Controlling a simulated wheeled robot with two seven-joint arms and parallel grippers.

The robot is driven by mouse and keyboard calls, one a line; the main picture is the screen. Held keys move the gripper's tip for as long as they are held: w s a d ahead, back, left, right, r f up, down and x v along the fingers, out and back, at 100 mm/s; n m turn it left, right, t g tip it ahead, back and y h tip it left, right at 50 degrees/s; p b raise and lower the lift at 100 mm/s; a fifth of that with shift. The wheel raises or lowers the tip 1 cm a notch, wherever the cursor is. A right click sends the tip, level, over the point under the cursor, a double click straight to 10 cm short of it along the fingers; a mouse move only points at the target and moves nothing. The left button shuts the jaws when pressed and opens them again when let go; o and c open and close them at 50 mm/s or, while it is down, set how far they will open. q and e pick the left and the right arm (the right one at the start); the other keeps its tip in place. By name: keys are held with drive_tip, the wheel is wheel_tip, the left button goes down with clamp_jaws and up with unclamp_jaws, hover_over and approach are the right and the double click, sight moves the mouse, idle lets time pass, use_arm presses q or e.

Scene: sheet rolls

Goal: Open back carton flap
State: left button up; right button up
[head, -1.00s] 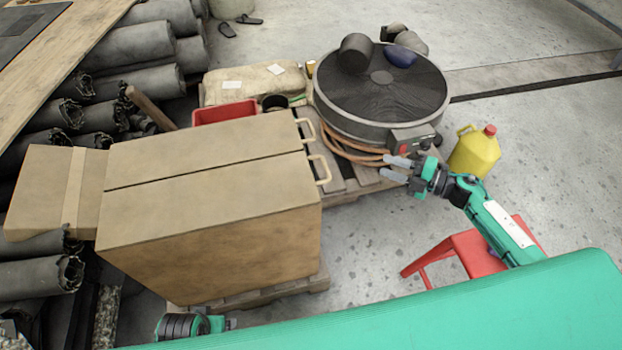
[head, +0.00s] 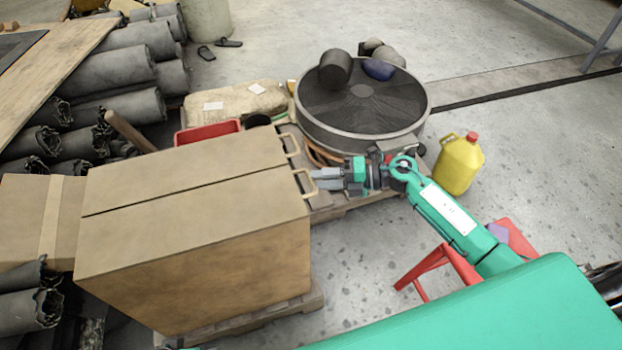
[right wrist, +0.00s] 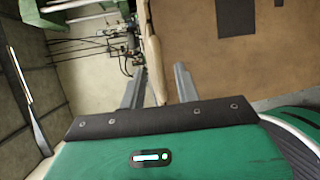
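The brown carton (head: 200,265) stands on a pallet, its two long top flaps lying flat and meeting at a dark seam. The back flap (head: 185,172) has a pale handle (head: 290,146) at its right end. The front flap (head: 200,212) has a similar handle (head: 304,184). My right gripper (head: 316,179) points left at the front flap's handle. In the right wrist view its two fingers (right wrist: 158,88) are spread, with a pale handle bar (right wrist: 154,55) between them and gaps beside it. My left gripper is out of view.
A round sieve (head: 362,100) with dark lumps stands behind the right gripper. A yellow can (head: 458,165) and a red stool (head: 450,262) are to the right. A red tray (head: 208,131) lies behind the carton. Dark rolls (head: 110,80) are stacked at left.

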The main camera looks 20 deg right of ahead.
drive_tip(key=shift+x, duration=1.6)
clamp_jaws()
